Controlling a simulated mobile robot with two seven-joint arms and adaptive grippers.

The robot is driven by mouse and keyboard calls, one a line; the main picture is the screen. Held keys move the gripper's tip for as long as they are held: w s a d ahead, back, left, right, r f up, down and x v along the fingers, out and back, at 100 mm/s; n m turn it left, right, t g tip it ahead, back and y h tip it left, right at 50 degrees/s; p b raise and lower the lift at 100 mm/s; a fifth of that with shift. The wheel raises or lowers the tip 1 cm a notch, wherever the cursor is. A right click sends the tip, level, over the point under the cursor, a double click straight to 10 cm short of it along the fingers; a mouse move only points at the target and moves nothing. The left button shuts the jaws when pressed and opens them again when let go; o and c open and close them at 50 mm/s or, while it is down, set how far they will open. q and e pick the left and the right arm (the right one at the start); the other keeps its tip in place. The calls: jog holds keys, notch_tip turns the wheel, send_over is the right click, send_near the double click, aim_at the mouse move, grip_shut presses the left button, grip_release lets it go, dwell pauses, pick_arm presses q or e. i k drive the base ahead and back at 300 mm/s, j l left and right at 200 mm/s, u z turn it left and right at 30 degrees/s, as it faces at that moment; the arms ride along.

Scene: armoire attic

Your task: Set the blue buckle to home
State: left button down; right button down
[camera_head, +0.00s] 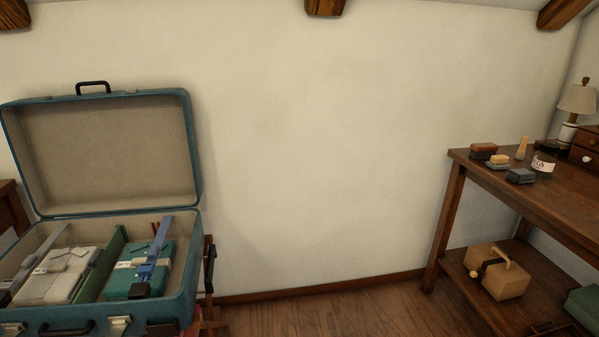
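An open teal suitcase (180,312) stands at the left with its lid raised. Inside its right half, a blue strap-like piece (160,244) lies slanted over a green packed item (124,280). A wider blue part, which looks like the blue buckle (147,270), sits partway along it, with a dark block (139,290) at the near end. The buckle's exact setting is too small to tell, and I see no home mark. Neither of my grippers is in view.
A green divider (104,262) separates a grey packed item (60,276) with a grey strap from the right half. A wooden table (540,203) at the right holds brushes, a jar (543,160) and a lamp (578,100). A box (498,277) sits on its lower shelf. Floor between is clear.

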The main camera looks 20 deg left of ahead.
aim_at(146, 270)
jog(key=u, duration=1.3)
